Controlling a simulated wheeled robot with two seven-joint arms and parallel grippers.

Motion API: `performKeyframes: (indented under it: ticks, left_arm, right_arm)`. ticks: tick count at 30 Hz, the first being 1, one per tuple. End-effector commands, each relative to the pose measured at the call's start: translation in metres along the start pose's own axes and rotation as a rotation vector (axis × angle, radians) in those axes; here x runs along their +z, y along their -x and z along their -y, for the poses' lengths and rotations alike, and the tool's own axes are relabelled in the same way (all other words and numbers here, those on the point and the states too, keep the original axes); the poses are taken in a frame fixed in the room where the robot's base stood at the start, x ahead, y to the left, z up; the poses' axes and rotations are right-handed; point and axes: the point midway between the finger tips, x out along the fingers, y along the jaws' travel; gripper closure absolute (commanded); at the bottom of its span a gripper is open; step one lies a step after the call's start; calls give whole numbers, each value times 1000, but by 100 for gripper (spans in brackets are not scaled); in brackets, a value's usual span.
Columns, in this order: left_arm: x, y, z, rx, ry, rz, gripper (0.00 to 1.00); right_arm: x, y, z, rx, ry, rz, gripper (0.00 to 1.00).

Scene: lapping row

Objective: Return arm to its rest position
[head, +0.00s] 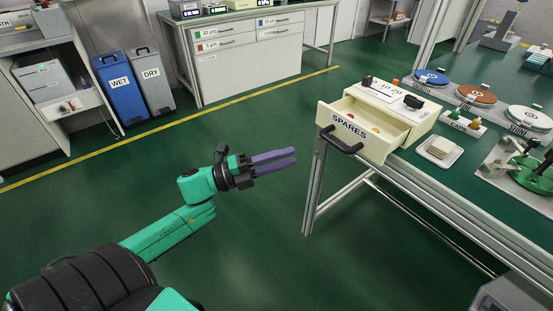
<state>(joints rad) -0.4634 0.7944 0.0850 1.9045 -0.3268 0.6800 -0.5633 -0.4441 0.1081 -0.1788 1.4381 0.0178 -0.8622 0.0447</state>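My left arm (165,231) is teal and reaches in from the lower left over the open floor. My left gripper (294,156) has two purple fingers pointing right, lying close together in this view. I cannot tell whether they touch. Nothing shows between or beyond them. The fingertips are apart from and to the left of the open drawer marked SPARES (348,127) and its dark handle (341,143). The drawer sticks out of a cream box (415,120) on the bench and holds small red and yellow items. My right gripper is not in view.
The green-topped bench (405,190) stands at right with a tray of pale pieces (440,150), coloured discs (477,94) and a green fixture (535,175). WET (121,85) and DRY (152,80) bins stand at the back left. The floor around my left arm is clear.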

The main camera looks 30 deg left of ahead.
Motion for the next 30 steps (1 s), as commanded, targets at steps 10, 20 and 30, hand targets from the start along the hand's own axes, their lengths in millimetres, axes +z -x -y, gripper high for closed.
performKeyframes:
  ticks: [10,20,30]
  left_arm:
    - [0,18,0,0,-1,0,68]
    - [4,18,-4,7,16,22,68]
    - [68,114,-217,280,734,826,68]
  right_arm:
    - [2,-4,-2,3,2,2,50]
    - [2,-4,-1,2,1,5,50]
    - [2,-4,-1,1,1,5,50]
